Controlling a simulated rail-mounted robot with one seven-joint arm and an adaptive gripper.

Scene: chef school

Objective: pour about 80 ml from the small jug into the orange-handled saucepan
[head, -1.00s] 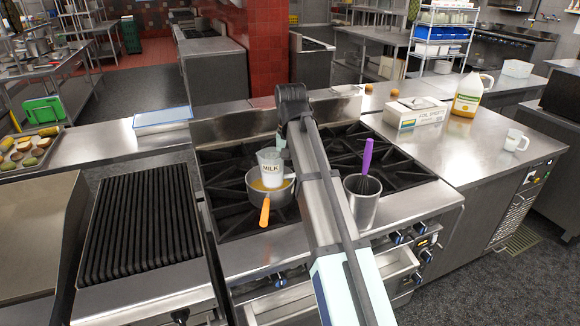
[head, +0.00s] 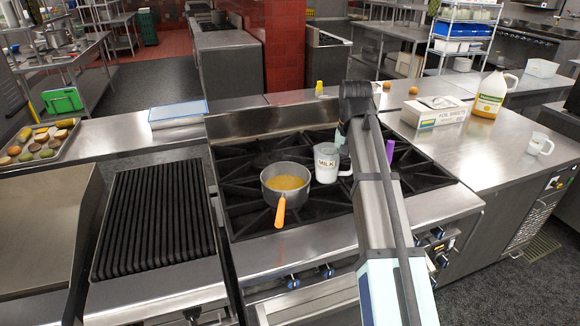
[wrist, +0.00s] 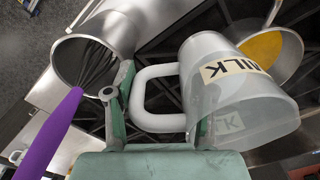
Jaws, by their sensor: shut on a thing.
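The small jug (head: 326,168), translucent white with a MILK label, is just right of the orange-handled saucepan and looks roughly upright. The saucepan (head: 269,196) stands on the stove with orange-yellow liquid inside, its handle (head: 280,213) pointing to the front. In the wrist view the jug (wrist: 240,105) is close up, and the saucepan (wrist: 297,58) shows partly behind it. My gripper (wrist: 160,125) is shut on the jug's white handle. In the head view my arm mostly hides the gripper. How much is left in the jug I cannot tell.
A metal container (wrist: 66,62) with a purple-handled whisk (wrist: 48,138) stands right of the jug, mostly behind my arm in the head view. The black stove grates (head: 240,160) are clear left of the saucepan. A foil box (head: 433,112) and a large bottle (head: 492,95) stand on the right counter.

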